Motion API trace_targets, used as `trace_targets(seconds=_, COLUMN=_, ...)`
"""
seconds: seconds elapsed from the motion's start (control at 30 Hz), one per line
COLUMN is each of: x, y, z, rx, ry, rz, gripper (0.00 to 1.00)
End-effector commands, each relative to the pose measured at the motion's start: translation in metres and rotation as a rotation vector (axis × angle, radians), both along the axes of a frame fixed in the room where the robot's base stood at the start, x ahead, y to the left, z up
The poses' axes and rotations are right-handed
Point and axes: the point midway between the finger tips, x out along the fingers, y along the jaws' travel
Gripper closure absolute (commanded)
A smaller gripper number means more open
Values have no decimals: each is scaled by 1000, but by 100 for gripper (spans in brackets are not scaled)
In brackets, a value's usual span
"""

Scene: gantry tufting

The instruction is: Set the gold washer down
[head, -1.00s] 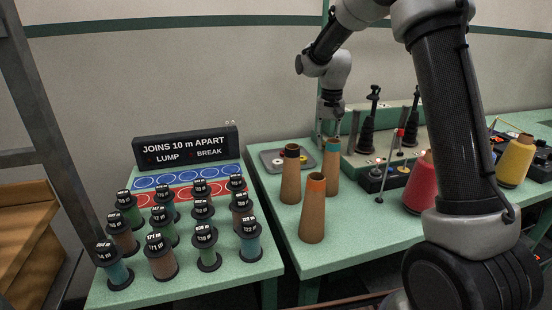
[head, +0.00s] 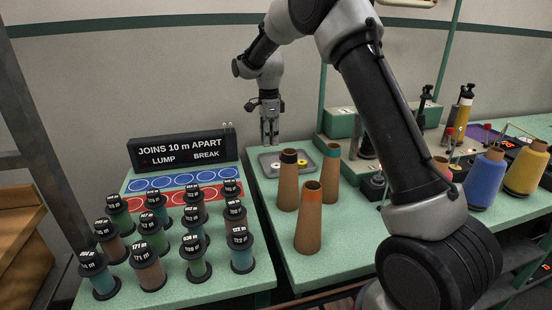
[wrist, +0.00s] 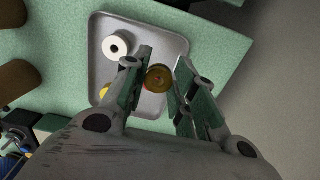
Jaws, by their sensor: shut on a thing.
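My gripper (head: 270,142) points down over the far part of the grey tray (head: 268,171). In the head view the fingertips look a little above the tray; the exact gap is hard to tell. The washer is too small to make out there.
Brown cones (head: 309,220) stand just in front of the tray. A board of labelled spools (head: 195,258) is at left. A green box (head: 340,122) stands right of my gripper.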

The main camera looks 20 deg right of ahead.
Motion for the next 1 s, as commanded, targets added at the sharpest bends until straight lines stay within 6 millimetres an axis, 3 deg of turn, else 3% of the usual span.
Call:
trace_targets(seconds=0.27, x=0, y=0, z=-29, rx=0, ry=1, rz=2, gripper=97)
trace_targets(seconds=0.47, x=-1, y=0, z=-62, rx=-1, ry=1, rz=3, gripper=97)
trace_targets(seconds=0.87, x=0, y=0, z=-69, rx=0, ry=-1, rz=3, gripper=97)
trace_targets(seconds=0.9, x=0, y=0, z=-68, rx=0, ry=-2, rz=3, gripper=66)
trace_targets(seconds=1.0, x=0, y=0, z=-68, rx=0, ry=-2, rz=3, gripper=64)
